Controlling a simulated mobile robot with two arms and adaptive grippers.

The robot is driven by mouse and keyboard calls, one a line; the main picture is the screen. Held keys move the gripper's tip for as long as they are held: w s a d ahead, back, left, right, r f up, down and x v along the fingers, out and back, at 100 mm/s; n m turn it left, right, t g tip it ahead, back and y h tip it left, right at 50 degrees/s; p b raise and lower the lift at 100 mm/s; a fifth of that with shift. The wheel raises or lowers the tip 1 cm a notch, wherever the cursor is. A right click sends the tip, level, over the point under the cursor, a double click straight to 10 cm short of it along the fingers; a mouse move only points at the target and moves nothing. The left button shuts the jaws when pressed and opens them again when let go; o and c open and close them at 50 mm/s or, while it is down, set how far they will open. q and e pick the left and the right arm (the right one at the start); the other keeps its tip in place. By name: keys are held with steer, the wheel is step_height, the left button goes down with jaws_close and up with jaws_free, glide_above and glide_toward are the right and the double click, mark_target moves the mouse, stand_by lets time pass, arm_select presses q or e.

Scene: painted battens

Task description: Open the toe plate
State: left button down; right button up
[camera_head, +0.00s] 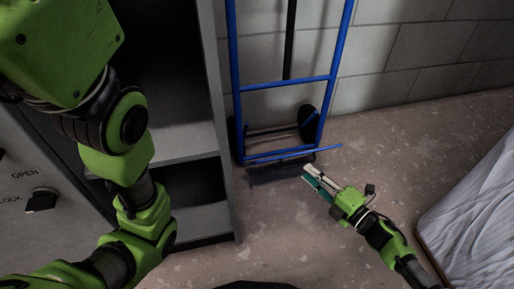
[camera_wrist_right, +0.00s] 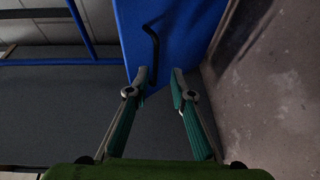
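A blue hand truck (camera_head: 285,85) stands upright against the block wall. Its blue toe plate (camera_head: 300,153) shows in the head view as a thin strip at the truck's foot, seen nearly edge-on. In the right wrist view the toe plate (camera_wrist_right: 190,25) is a broad blue panel with a bent black handle (camera_wrist_right: 154,45). My right gripper (camera_head: 309,173) is just in front of the plate. In the wrist view its fingers (camera_wrist_right: 160,76) are apart, with the handle's lower end near the left fingertip; I cannot tell if they touch. My left gripper is out of view.
A grey open shelf cabinet (camera_head: 215,130) stands close left of the truck. A white wrapped slab (camera_head: 475,220) lies at the right. The concrete floor (camera_head: 390,135) between the truck and the slab is clear. My left arm crosses in front of the cabinet.

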steer(key=v, duration=0.7)
steer(key=shift+s+d, duration=0.15)
steer(key=shift+s, duration=0.2)
